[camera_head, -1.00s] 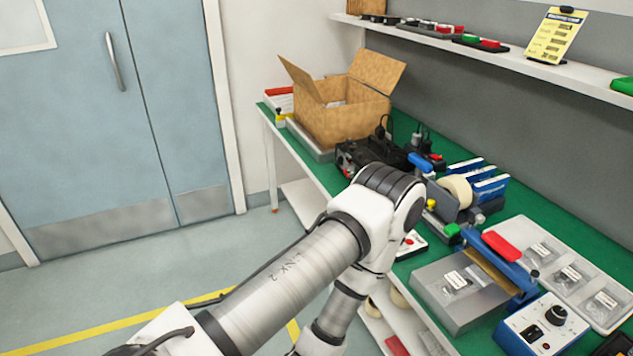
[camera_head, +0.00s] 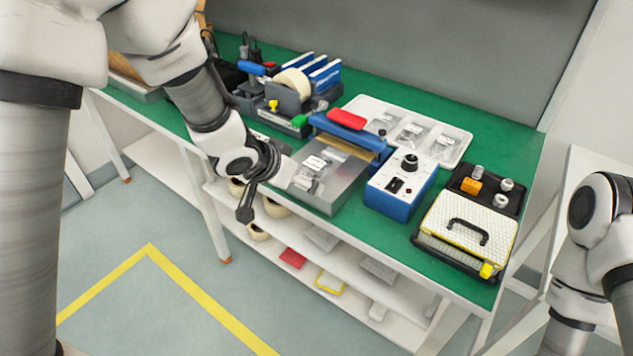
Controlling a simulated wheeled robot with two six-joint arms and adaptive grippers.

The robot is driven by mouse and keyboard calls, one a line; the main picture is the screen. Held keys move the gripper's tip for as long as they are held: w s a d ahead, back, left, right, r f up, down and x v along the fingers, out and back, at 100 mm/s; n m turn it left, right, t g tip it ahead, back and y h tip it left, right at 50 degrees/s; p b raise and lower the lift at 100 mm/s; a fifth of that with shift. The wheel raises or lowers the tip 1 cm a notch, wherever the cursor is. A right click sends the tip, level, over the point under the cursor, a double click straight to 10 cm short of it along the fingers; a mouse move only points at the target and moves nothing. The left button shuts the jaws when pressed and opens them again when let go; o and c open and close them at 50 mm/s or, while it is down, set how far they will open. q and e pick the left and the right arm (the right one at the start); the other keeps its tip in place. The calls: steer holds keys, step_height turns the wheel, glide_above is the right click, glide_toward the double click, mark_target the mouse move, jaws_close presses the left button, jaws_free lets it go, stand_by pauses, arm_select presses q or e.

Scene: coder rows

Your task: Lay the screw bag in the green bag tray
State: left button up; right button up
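A clear screw bag with a white label (camera_head: 315,163) lies on the flat metal plate (camera_head: 340,190) in front of the blue-armed sealer. My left gripper (camera_head: 264,184) is just left of the plate, beside the bag and above the table's front edge. Its dark fingers look spread apart, and I see no bag between them. A pale tray (camera_head: 456,136) behind the sealer holds several similar bags. I see no separate green bag tray; the table top is green. My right arm shows at the right edge, with its gripper out of view.
A blue control box (camera_head: 402,187) with a black knob stands right of the plate. A white and yellow case (camera_head: 468,226) and a black tray with small parts (camera_head: 500,204) are further right. A tape dispenser (camera_head: 290,88) is behind left. A lower shelf (camera_head: 350,290) holds several items.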

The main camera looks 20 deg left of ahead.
mark_target(313, 166)
arm_select(q)
step_height(313, 166, up, 4)
steer(key=w+t, duration=0.1)
steer(key=x, duration=0.2)
steer(key=b+x, duration=0.1)
steer(key=x, duration=0.1)
steer(key=b+x, duration=0.1)
steer(key=x, duration=0.2)
steer(key=shift+a, duration=0.3)
steer(key=shift+w+d+f, duration=0.1)
steer(key=shift+w+f, duration=0.2)
steer(key=shift+w, duration=0.1)
steer(key=shift+s+r, duration=0.1)
steer(key=shift+c, duration=1.4)
steer(key=c, duration=1.1)
arm_select(e)
step_height(313, 166, down, 3)
steer(key=shift+r, duration=0.1)
